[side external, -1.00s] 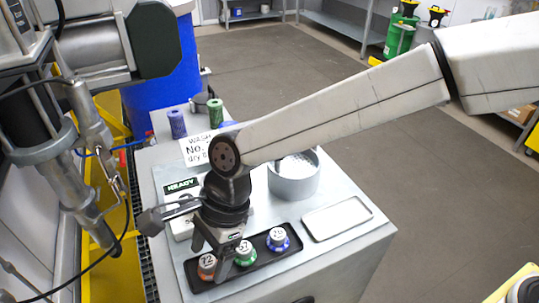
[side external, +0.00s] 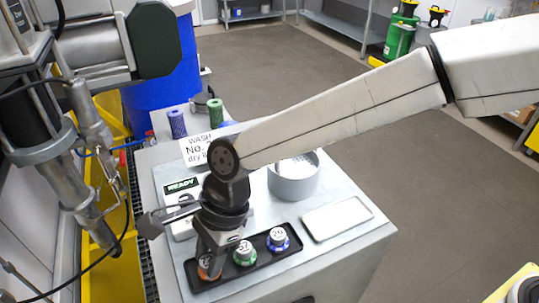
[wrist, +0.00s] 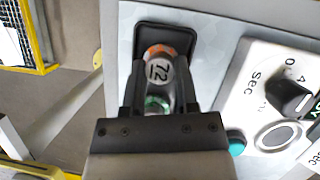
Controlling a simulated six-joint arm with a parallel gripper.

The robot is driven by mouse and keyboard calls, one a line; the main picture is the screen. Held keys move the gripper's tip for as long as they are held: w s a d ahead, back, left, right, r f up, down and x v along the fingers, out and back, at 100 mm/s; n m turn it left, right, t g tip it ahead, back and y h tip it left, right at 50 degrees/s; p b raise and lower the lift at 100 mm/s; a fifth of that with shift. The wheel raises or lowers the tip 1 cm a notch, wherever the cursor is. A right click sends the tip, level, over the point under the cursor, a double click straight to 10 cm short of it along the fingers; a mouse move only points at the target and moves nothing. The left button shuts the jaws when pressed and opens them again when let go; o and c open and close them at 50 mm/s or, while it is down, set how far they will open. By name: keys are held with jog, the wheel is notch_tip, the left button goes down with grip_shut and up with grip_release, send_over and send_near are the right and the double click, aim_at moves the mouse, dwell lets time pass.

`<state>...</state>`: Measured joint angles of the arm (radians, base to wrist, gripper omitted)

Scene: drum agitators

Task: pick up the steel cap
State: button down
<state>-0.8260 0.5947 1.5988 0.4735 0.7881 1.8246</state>
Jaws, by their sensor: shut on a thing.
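A steel cap marked 72 with an orange ring (side external: 204,270) is at the left end of the black tray (side external: 262,258); it also shows in the wrist view (wrist: 159,70). My gripper (side external: 211,262) points down over that end of the tray, its fingers on either side of this cap and shut on it. The fingers hide part of the cap in the side view. The cap appears still at tray level; I cannot tell whether it is clear of the tray floor. In the wrist view my gripper (wrist: 158,88) frames the cap.
A green-ringed cap marked 57 (side external: 245,254) and a blue-ringed cap (side external: 278,239) stand in the same tray. A white shallow tray (side external: 337,218) lies empty to the right. A grey round pot (side external: 294,181) stands behind. A control box with a dial (wrist: 285,95) is close beside the gripper.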

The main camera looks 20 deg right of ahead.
aim_at(201, 267)
jog(key=shift+r, duration=0.1)
jog(key=shift+r, duration=0.4)
notch_tip(201, 267, up, 3)
jog(key=shift+s+d+f, duration=0.1)
jog(key=shift+d+f, duration=0.05)
jog(key=s+d+r, duration=0.9)
jog(key=shift+s+d+r, duration=0.15)
jog(key=shift+s+d, duration=0.2)
jog(key=shift+w, duration=0.1)
dwell(0.5)
